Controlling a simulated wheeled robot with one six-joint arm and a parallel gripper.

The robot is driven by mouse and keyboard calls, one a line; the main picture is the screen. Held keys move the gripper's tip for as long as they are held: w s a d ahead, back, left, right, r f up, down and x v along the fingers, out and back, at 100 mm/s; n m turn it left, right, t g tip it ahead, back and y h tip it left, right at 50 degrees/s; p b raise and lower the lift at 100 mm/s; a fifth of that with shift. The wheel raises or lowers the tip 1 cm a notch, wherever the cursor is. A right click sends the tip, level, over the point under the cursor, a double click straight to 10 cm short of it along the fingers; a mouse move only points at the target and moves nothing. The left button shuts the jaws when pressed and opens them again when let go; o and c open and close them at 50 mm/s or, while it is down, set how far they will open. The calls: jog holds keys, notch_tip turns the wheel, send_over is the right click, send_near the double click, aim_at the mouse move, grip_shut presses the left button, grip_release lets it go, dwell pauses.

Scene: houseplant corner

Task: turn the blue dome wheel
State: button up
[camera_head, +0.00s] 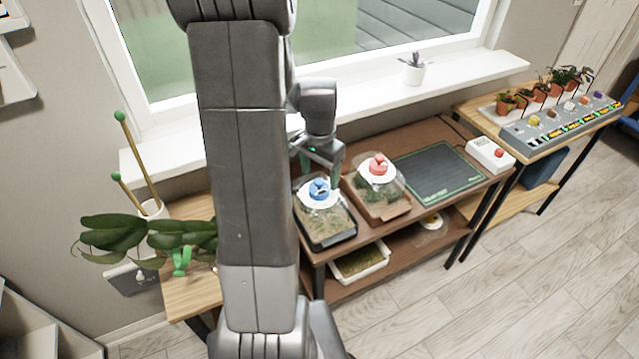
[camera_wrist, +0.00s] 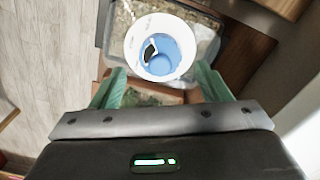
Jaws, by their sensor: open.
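The blue dome wheel (camera_head: 319,188) sits on a white disc on top of a clear terrarium box (camera_head: 325,232), on the brown shelf table. In the wrist view the blue wheel (camera_wrist: 167,56) lies inside its white ring (camera_wrist: 133,40), with a dark and white mark on it. My gripper (camera_head: 322,172) hangs just behind and above the wheel in the head view. In the wrist view its green fingers (camera_wrist: 160,86) are spread apart, with the wheel beyond their tips and nothing between them. I cannot tell the exact height gap.
A second terrarium with a red wheel (camera_head: 378,164) stands close at the right. Beyond it lie a dark green mat (camera_head: 439,171) and a white box with a red button (camera_head: 490,154). A leafy plant (camera_head: 115,238) stands at the left. The window sill (camera_head: 450,80) runs behind.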

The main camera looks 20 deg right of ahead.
aim_at(320, 180)
jog(key=shift+f, duration=2.15)
jog(key=shift+c, duration=0.2)
jog(key=c, duration=0.9)
